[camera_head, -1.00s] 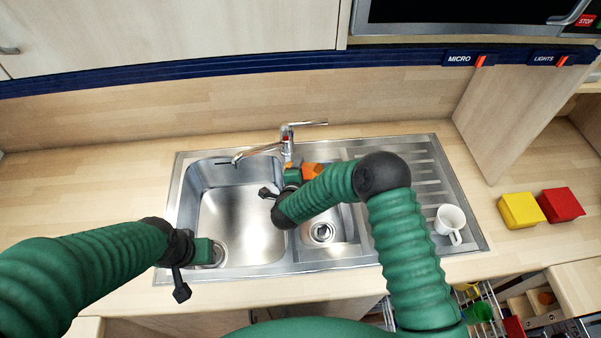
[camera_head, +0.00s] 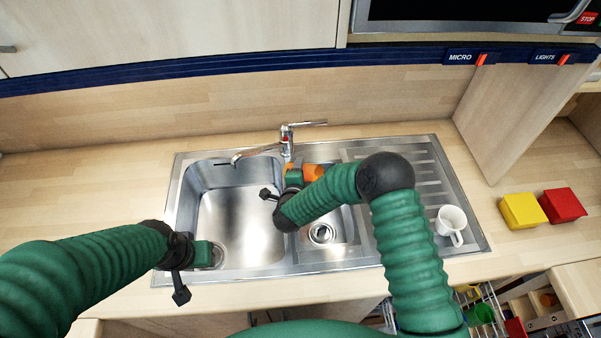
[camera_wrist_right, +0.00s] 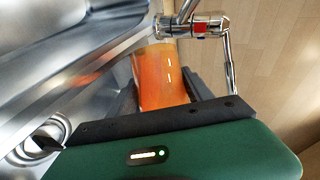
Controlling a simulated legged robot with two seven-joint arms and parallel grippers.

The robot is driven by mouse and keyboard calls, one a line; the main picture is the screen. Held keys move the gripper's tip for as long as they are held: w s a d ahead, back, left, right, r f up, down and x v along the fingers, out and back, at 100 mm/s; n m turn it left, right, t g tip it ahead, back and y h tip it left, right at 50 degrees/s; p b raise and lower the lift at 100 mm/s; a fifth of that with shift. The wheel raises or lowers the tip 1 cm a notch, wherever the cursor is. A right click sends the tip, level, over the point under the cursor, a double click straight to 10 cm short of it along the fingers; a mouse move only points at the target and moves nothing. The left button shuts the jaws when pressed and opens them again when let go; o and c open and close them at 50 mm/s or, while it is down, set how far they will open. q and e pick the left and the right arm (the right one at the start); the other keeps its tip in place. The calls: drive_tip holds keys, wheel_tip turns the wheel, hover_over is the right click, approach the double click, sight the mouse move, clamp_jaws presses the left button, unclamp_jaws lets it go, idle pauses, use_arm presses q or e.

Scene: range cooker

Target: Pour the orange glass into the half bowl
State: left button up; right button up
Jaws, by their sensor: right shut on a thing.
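The orange glass (camera_head: 313,172) is above the back of the small sink bowl, just in front of the tap. My right gripper (camera_head: 302,173) is shut on it. In the right wrist view the orange glass (camera_wrist_right: 160,78) lies between the two dark fingers. It looks tilted in the head view, and its contents cannot be made out. The half bowl (camera_head: 340,225) is the small basin with a drain, partly hidden by my right arm. My left gripper (camera_head: 216,254) is over the front left of the large basin. Its fingers are too unclear to read.
The tap (camera_head: 287,146) stands close behind the glass. A white mug (camera_head: 450,222) stands on the drainboard at the right. A yellow block (camera_head: 521,210) and a red block (camera_head: 562,205) are on the counter further right. The large basin (camera_head: 240,215) is empty.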

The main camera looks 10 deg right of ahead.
idle(0.5)
drive_tip(key=shift+d+f+m+t+b, duration=0.1)
drive_tip(key=shift+f+m+t+b, duration=0.25)
drive_tip(key=shift+b, duration=0.75)
idle(0.7)
drive_tip(key=shift+s+d+f+m+t+y+b, duration=0.2)
drive_tip(key=shift+m+y+b, duration=0.25)
drive_tip(key=shift+b, duration=0.85)
idle(0.6)
drive_tip(key=shift+r+m+t+b, duration=0.15)
drive_tip(key=shift+m+t+b, duration=0.15)
drive_tip(key=shift+b, duration=0.3)
drive_tip(key=shift+d+r+y+b, duration=0.1)
drive_tip(key=shift+r+y+b, duration=0.1)
drive_tip(key=shift+y+b, duration=0.15)
drive_tip(key=shift+r+m, duration=0.1)
drive_tip(key=shift+m, duration=0.2)
idle(0.5)
